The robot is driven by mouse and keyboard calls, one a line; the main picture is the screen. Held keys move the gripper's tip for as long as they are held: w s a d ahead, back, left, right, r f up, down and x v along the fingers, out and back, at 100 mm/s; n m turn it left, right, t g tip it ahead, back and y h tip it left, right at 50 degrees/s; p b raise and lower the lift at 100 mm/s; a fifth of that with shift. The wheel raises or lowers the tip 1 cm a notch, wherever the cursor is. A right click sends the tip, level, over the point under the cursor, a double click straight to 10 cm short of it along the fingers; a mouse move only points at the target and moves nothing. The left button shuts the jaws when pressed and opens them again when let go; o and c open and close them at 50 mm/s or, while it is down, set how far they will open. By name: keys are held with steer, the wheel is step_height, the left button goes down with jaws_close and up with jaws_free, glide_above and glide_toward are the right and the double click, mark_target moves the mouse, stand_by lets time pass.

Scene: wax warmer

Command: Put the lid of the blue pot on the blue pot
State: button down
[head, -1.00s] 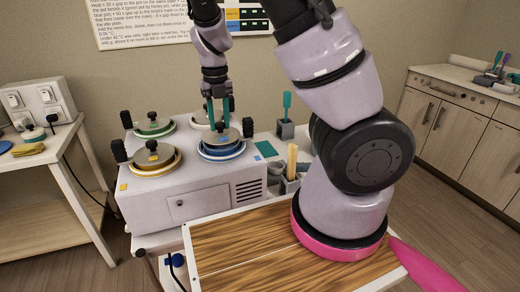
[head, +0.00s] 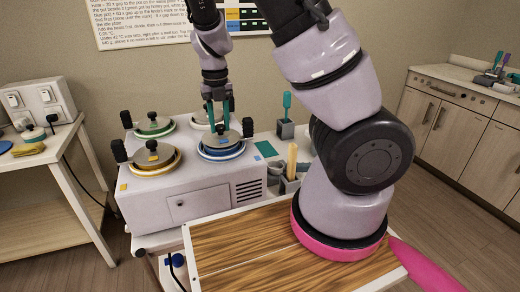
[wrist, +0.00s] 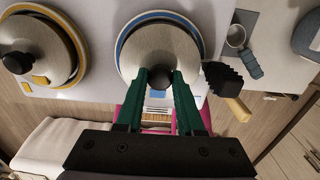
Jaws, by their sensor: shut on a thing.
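The blue pot (head: 222,156) sits in the front right well of the white warmer, and its blue rim (wrist: 121,43) shows in the wrist view. Its grey metal lid (head: 230,142) lies over the pot's mouth and also shows in the wrist view (wrist: 160,45). A small gap around the lid cannot be judged, so I cannot tell if it rests fully on the rim. My gripper (head: 219,122) points down over the pot, its green fingers (wrist: 159,78) shut on the lid's dark knob. The fingers hide part of the knob.
The yellow pot (head: 134,170) with its lid stands left of the blue pot. The green pot (head: 139,134) and a white pot (head: 197,125) stand behind. A black handle (head: 248,127) sits close right of the blue pot. A wooden board (head: 240,245) lies in front.

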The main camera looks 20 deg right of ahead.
steer(key=shift+f, duration=0.6)
steer(key=shift+c, duration=2.2)
jaws_free()
steer(key=shift+r, duration=0.15)
steer(key=shift+r, duration=3.85)
